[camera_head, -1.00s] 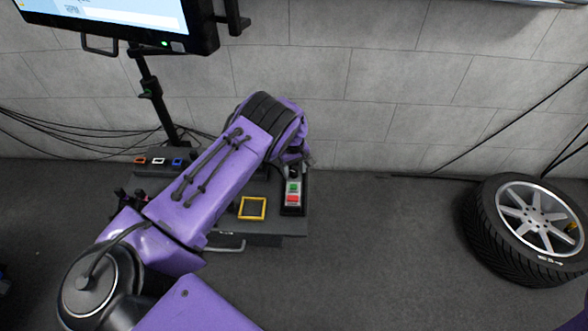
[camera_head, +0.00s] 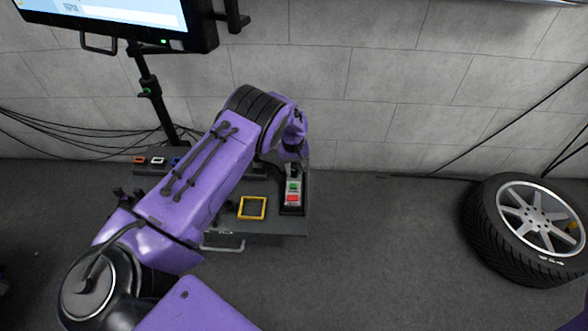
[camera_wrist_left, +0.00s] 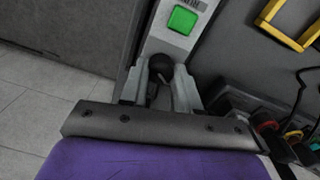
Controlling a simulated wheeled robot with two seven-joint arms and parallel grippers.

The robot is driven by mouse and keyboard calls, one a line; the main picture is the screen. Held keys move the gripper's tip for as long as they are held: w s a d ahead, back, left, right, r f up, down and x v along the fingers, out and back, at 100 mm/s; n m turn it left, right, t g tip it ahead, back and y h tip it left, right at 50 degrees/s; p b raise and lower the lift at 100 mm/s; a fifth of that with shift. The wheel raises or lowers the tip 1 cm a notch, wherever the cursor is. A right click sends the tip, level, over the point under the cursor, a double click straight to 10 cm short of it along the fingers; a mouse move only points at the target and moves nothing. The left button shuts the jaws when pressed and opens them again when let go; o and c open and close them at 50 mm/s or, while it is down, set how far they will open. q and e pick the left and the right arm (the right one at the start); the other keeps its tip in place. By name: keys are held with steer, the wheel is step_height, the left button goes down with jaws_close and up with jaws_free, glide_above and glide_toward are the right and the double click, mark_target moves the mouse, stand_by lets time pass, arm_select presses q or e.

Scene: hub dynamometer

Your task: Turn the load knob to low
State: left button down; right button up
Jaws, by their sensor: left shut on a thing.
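The load knob (camera_wrist_left: 160,66) is a round black knob on the narrow grey control box, at the end beyond the green button (camera_wrist_left: 182,19). In the left wrist view my left gripper (camera_wrist_left: 161,79) has one finger on each side of the knob and is shut on it. In the head view my left gripper (camera_head: 293,160) comes down over the wall-side end of the control box (camera_head: 293,208). The green button and a red button (camera_head: 293,198) show there. The knob's pointer and setting marks cannot be read. My right gripper is out of view.
The box sits on the right of a dark bench (camera_head: 275,226) with a yellow square frame (camera_head: 252,208). A monitor (camera_head: 120,20) on a stand is at upper left. A wheel (camera_head: 525,230) lies at right. The floor between is clear. A block wall stands behind.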

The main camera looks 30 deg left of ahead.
mark_target(293, 170)
arm_select(q)
steer(key=m+b, duration=0.1)
steer(key=m, duration=0.4)
steer(key=shift+m, duration=0.3)
stand_by(0.4)
steer(key=c, duration=0.8)
jaws_free()
step_height(293, 170, up, 10)
steer(key=shift+r+p, duration=0.25)
steer(key=shift+p, duration=0.15)
steer(key=shift+a, duration=0.1)
